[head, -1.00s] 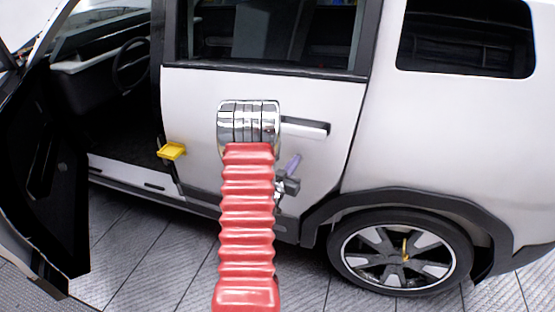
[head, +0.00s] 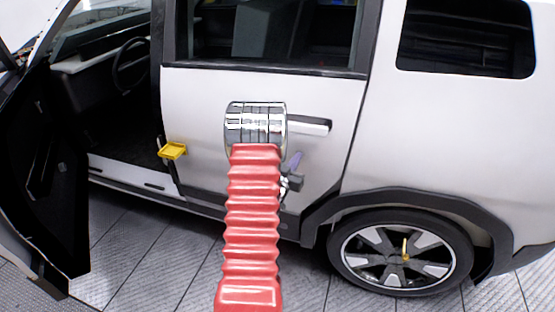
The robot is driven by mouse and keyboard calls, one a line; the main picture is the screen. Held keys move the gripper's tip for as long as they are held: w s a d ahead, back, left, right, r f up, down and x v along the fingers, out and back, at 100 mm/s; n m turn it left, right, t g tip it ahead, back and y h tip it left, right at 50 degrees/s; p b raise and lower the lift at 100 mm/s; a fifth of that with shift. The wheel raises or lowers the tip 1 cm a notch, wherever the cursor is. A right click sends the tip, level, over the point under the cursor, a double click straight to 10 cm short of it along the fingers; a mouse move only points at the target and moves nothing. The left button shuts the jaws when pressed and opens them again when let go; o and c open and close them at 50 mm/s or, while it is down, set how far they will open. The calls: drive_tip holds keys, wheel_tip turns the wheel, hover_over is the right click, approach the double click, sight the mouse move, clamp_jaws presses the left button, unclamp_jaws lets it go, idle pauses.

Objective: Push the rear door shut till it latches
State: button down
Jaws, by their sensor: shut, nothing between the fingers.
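The rear door (head: 215,105) is the white panel in the middle of the head view, with a dark window above and a handle (head: 312,125) near its right side. It looks nearly in line with the body, with a thin dark seam at its right edge. I cannot tell whether it is latched. My gripper (head: 295,163) is partly hidden behind my red and chrome arm. Its grey body and a purple tip show just below the handle, close in front of the door. It is shut and empty. Whether it touches the door is unclear.
The front door (head: 40,170) stands wide open at the left, showing the cabin and steering wheel. A yellow block (head: 172,150) sits at the rear door's front edge. The rear wheel (head: 400,255) is at lower right. The grey tiled floor (head: 140,240) in front is clear.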

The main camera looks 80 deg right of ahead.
drive_tip(key=shift+s+d, duration=0.1)
drive_tip(key=shift+d, duration=0.4)
idle(0.3)
drive_tip(key=w+a, duration=0.1)
drive_tip(key=a, duration=0.8)
drive_tip(key=shift+w+a, duration=0.35)
drive_tip(key=shift+a, duration=0.05)
idle(0.3)
idle(0.7)
